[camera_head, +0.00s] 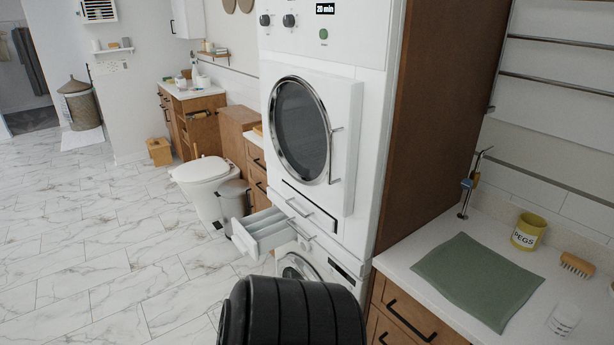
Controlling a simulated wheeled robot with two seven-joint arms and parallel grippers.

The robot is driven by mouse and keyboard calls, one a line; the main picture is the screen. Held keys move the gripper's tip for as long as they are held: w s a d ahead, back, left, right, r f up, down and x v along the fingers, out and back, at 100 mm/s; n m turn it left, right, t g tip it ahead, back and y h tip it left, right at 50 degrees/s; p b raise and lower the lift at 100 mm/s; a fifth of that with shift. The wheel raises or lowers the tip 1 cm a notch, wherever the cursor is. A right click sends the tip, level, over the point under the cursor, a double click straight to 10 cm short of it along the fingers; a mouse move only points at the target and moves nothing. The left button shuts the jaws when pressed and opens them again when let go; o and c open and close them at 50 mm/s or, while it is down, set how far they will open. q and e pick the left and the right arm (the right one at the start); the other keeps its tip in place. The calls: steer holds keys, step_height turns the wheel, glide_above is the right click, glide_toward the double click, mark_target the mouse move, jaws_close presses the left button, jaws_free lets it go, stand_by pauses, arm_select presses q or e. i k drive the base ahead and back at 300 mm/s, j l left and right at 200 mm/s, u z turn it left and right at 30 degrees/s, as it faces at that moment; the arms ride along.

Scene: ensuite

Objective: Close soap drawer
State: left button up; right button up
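The soap drawer (264,231) is a white, compartmented drawer that sticks out to the left from the front of the white laundry stack (322,255). It is pulled open, above the lower round-door machine (297,270). Its compartments look empty from here. A black ribbed part of my own body fills the bottom middle of the view, in front of the lower machine, and hides part of it. Neither of my grippers shows in the view.
The upper machine's round door (300,130) has a handle. To the right, a counter (415,265) holds a green cloth (465,280), a pegs pot (528,232) and a brush (577,264). The left floor is clear.

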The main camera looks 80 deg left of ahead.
mark_target(260, 233)
steer(key=u, duration=3.1)
